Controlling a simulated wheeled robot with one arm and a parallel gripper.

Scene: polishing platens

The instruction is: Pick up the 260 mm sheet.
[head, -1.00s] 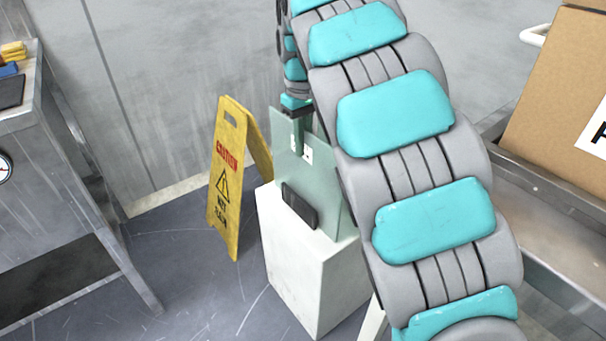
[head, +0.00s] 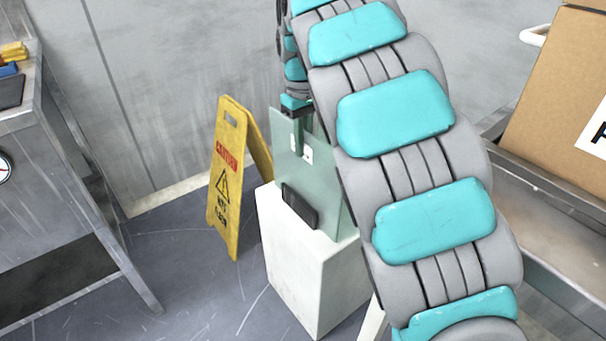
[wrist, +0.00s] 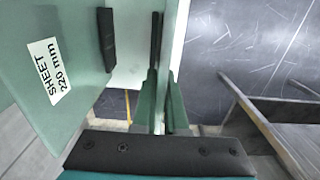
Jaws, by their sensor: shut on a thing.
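Pale green glass-like sheet material (head: 325,190) stands upright on a white pedestal (head: 318,285) in the head view. My gripper (head: 299,140) reaches down over its top edge, its fingers partly hidden. In the wrist view my gripper (wrist: 162,100) is shut on a thin sheet (wrist: 172,35) seen nearly edge-on; I cannot read a label on that one. To the left of the fingers a broad sheet face (wrist: 50,35) carries a label (wrist: 48,70) reading "SHEET 220 mm". I cannot tell whether it is a separate sheet. No 260 mm label is readable.
A black block (head: 299,206) sits on the pedestal against the sheet. A yellow caution sign (head: 226,180) stands just left of the pedestal. A metal bench (head: 60,185) is at the left, and a cardboard box (head: 555,100) rests on a metal surface at the right.

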